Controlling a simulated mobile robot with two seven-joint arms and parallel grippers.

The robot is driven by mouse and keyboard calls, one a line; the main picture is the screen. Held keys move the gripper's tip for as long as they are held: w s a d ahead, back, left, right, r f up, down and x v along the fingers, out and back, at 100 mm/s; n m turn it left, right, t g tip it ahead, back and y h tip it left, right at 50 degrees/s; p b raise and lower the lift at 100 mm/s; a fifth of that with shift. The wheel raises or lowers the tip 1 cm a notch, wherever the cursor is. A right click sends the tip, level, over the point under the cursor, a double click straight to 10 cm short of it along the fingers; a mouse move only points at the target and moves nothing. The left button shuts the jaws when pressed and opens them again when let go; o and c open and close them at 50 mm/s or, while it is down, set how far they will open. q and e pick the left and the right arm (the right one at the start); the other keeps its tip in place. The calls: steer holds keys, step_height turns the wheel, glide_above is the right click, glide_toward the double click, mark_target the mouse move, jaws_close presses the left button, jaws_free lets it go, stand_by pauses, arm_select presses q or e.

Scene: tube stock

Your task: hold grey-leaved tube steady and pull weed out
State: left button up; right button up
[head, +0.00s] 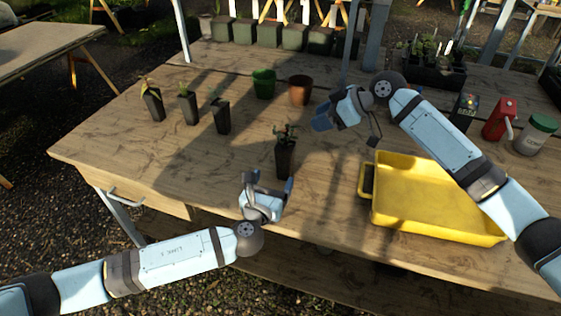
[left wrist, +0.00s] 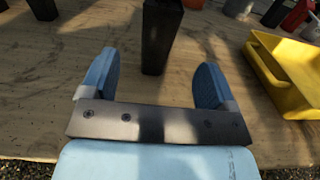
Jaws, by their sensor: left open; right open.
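Several dark plant tubes stand upright on the wooden bench. The nearest one (head: 285,158) stands alone near the middle, with dark foliage (head: 286,132) at its top; its leaf colour and any weed are too small to tell apart. My left gripper (head: 267,183) is open just in front of this tube. In the left wrist view the tube (left wrist: 160,38) stands beyond and between the open blue fingers, not touched, and its top is cut off. My right gripper (head: 331,115) is open and empty above the bench, right of and behind the tube.
A yellow tray (head: 440,226) lies at the right front. Three other tubes (head: 188,106) stand at the back left, near a green pot (head: 263,83) and a terracotta pot (head: 300,90). A red bottle (head: 498,120) and a green-lidded jar (head: 536,136) are far right. The bench's left front is clear.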

mark_target(282, 159)
arm_select(q)
steer(key=x, duration=1.1)
steer(key=shift+c, duration=0.3)
steer(key=shift+s, duration=0.1)
steer(key=c, duration=1)
arm_select(e)
steer(key=shift+c, duration=0.2)
